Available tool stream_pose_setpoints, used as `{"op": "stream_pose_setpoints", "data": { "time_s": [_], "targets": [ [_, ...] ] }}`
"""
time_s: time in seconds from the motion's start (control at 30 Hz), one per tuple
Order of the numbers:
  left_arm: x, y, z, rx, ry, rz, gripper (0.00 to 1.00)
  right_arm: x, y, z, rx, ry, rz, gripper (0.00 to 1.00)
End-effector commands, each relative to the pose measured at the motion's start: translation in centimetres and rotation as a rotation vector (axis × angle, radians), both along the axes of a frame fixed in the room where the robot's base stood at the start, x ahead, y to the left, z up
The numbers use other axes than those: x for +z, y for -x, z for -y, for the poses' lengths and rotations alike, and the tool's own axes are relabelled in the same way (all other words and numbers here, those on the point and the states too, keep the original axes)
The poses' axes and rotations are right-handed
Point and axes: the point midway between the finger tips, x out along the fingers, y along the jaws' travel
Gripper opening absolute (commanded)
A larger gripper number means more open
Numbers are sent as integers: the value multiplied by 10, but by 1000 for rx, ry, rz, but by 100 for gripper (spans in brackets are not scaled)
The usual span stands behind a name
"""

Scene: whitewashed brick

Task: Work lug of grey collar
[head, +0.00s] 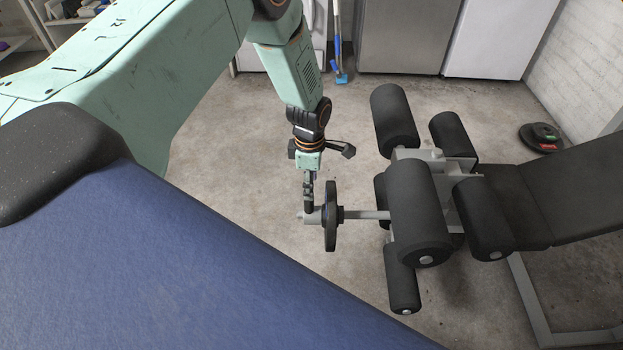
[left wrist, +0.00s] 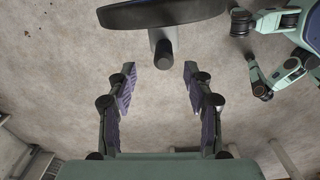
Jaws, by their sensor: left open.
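My left gripper (head: 309,203) points down at the outer end of the leg machine's bar, left of the weight plate (head: 330,216). In the left wrist view my left gripper (left wrist: 160,76) is open. Its fingertips are either side of the grey bar end (left wrist: 162,61), apart from it. The dark plate (left wrist: 165,13) crosses the top of that view. The light grey piece on the bar end (head: 312,218) is partly hidden by the gripper in the head view. I cannot clearly make out the collar or its lug. My right gripper is not in view.
The leg machine's black foam rollers (head: 420,212) and bench pad (head: 570,190) stand to the right of the plate. A blue padded surface (head: 190,260) fills the lower left. A dark disc (head: 541,137) lies on the floor by the wall. Concrete floor is open behind the arm.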

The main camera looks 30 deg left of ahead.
Motion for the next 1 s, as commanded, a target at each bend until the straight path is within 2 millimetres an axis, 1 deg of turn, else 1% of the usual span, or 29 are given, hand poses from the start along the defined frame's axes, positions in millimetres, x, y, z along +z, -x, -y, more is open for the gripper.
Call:
{"op": "stream_pose_setpoints", "data": {
  "time_s": [0.17,0.27,0.37,0.6,0.7,0.83,1.0],
  "targets": [
    [0,5,1,83,1,-17,52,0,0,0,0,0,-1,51],
    [-5,5,1,97,1,-17,52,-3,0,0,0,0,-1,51],
    [-17,5,1,96,1,-17,52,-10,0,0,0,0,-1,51],
    [-55,3,1,95,1,-17,52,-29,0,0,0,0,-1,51],
    [-66,2,1,95,2,-17,52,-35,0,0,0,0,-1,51],
    [-75,1,1,96,1,-16,52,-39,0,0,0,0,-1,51],
    [-78,1,1,95,1,-16,52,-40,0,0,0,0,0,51]
  ]
}}
